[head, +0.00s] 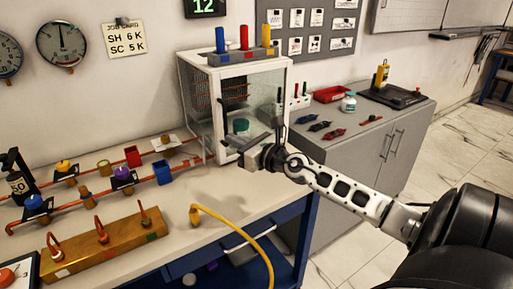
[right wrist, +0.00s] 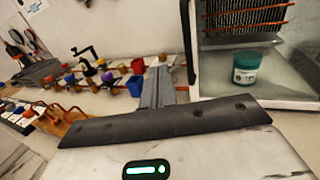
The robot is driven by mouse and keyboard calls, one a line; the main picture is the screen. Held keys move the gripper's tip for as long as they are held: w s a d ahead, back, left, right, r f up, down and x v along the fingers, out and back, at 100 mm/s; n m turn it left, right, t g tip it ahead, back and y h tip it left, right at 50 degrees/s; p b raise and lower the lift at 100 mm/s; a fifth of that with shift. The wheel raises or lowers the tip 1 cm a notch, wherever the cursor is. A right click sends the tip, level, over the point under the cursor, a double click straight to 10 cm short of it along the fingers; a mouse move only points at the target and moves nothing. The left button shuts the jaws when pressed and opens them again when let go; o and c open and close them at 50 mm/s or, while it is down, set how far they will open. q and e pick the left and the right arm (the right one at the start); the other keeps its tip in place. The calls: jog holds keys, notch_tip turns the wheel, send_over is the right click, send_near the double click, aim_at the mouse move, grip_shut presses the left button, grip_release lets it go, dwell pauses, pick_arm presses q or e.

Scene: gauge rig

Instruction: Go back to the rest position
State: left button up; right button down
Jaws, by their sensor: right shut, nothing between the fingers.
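My right gripper (head: 254,143) reaches in from the right and is in front of the lower part of the glass-walled cabinet (head: 189,92), above the bench. Its fingers also show in the right wrist view (right wrist: 156,88), shut together with nothing between them. I cannot tell whether the gripper touches the cabinet. A green jar (right wrist: 246,68) stands inside the cabinet, to the right of the fingers in the right wrist view. My left gripper is not in view.
The white bench (head: 250,190) holds copper pipes with coloured valves, a brass manifold (head: 110,245) and a yellow hose (head: 235,228). A grey side cabinet (head: 350,160) at right carries a red tray (head: 331,94), a jar (head: 348,103) and clips. The floor (head: 460,150) further right is clear.

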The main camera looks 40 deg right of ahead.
jog(key=s+a+p, duration=0.1)
jog(key=s+a, duration=0.2)
jog(key=s, duration=0.4)
jog(key=shift+a, duration=0.15)
jog(key=shift+f, duration=0.1)
